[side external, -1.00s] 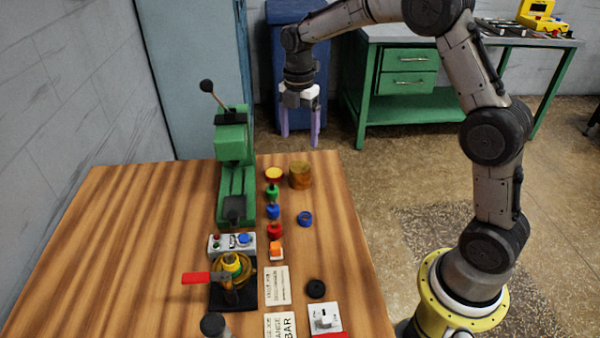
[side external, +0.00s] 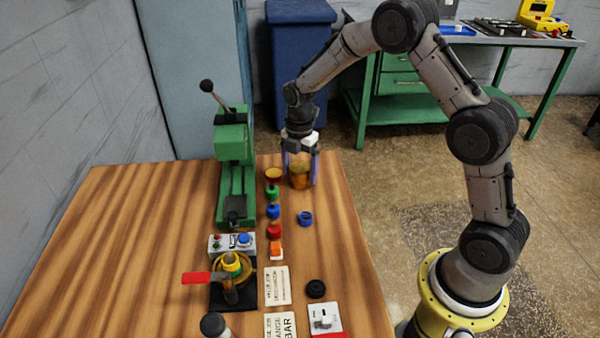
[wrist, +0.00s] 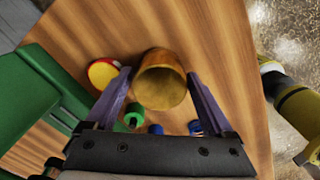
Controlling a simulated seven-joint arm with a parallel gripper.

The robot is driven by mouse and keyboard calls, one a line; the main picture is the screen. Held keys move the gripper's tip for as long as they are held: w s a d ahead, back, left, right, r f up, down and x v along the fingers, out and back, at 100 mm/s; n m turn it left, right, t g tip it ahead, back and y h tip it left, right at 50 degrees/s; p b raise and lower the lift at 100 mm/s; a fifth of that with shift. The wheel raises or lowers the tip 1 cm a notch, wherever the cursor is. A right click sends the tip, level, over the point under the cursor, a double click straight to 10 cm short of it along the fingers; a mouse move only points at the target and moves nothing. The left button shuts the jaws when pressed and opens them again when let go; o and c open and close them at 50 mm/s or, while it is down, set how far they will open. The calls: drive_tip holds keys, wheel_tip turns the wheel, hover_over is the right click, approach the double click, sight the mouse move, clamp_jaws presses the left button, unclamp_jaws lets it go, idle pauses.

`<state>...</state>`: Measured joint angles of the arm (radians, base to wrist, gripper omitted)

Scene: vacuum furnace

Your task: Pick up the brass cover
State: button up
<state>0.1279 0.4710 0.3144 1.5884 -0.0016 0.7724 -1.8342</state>
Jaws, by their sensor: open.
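The brass cover (side external: 299,176) is a golden-brown cylinder standing on the wooden table near its far right corner. In the wrist view the brass cover (wrist: 160,80) shows its round top, between and slightly beyond the two purple fingers. My gripper (side external: 299,182) points down over the cover with one finger on each side of it. In the wrist view my gripper (wrist: 158,82) is open, with small gaps seeming to show between the fingers and the cover. Whether a finger touches it I cannot tell.
A red-and-yellow round part (side external: 273,175) stands close left of the cover. Green (side external: 272,193), blue (side external: 272,211) and red (side external: 274,231) parts line up toward the front. A blue ring (side external: 305,218) lies nearby. A green press (side external: 235,165) stands left. The table's right edge is close.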

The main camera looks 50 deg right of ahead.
drive_tip(key=c, duration=1.3)
drive_tip(key=shift+r, duration=0.1)
drive_tip(key=shift+c, duration=0.2)
